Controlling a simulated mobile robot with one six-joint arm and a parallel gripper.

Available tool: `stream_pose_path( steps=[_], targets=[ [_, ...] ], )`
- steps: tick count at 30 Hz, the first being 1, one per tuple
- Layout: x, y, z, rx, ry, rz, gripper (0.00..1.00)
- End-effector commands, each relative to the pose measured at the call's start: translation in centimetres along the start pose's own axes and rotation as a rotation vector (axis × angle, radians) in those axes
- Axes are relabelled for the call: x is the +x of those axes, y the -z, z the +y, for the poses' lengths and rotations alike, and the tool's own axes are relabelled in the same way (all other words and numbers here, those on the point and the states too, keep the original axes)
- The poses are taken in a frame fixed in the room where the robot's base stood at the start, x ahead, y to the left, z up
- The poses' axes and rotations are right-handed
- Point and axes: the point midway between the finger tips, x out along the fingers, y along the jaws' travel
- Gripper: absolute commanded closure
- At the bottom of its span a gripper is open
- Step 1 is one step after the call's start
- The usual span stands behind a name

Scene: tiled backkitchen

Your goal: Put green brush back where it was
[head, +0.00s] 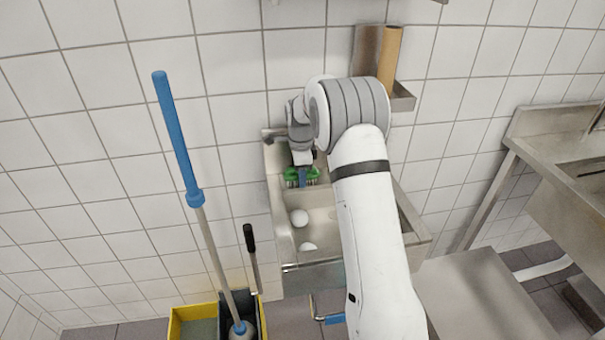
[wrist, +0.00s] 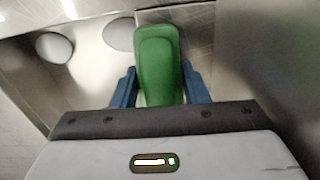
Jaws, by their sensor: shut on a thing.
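The green brush (head: 312,174) is at the back of the steel sink (head: 283,222), low against the tiled wall side. My gripper (head: 302,178) is above it, pointing down, with its blue fingers at the brush. In the wrist view the brush (wrist: 158,62) sits between the two blue fingers of my gripper (wrist: 160,88), which are shut on it. Dark bristles show under the green body in the head view. I cannot tell whether the bristles touch the sink.
Two white round items (head: 299,217) lie in the sink basin. A blue-handled mop (head: 181,140) and a yellow bucket (head: 190,325) stand left of the sink. A wall-mounted steel holder (head: 402,98) with a brown roll is above. A steel table (head: 480,300) stands at the right.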

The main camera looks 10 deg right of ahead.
Motion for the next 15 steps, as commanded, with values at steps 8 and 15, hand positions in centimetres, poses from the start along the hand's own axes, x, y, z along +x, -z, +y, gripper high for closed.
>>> stream_pose_path(
  steps=[8,15],
  targets=[
    [0.3,0.05,0.0,0.001,0.001,0.0,0.78],
    [0.64,0.08,0.0,0.001,0.0,0.0,0.54]
  ],
)
